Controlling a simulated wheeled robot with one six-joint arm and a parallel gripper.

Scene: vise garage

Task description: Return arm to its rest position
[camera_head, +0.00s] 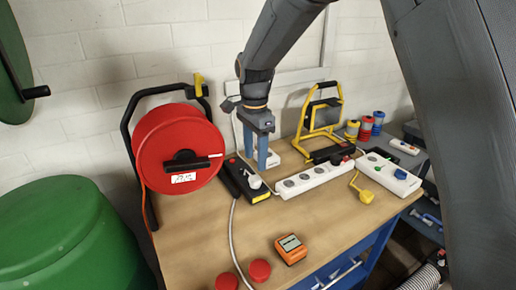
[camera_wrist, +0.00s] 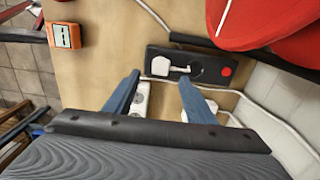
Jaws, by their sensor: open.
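My gripper (camera_head: 263,163) points down over the back of the workbench, above a black socket box (camera_head: 239,178) and the left end of a white power strip (camera_head: 315,179). Its two blue fingers are apart with nothing held between them. In the wrist view my gripper (camera_wrist: 160,79) is open, and the black box (camera_wrist: 213,68) lies just beyond the fingertips. The power strip (camera_wrist: 141,98) shows partly between the fingers. My arm comes down from the top of the head view.
A red cable reel (camera_head: 165,150) stands left and a yellow work lamp (camera_head: 318,115) stands behind right. A white box (camera_head: 392,176) with a yellow plug (camera_head: 364,194) lies right. An orange meter (camera_head: 290,248) and red caps (camera_head: 259,270) lie in front. The front-left bench is mostly clear.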

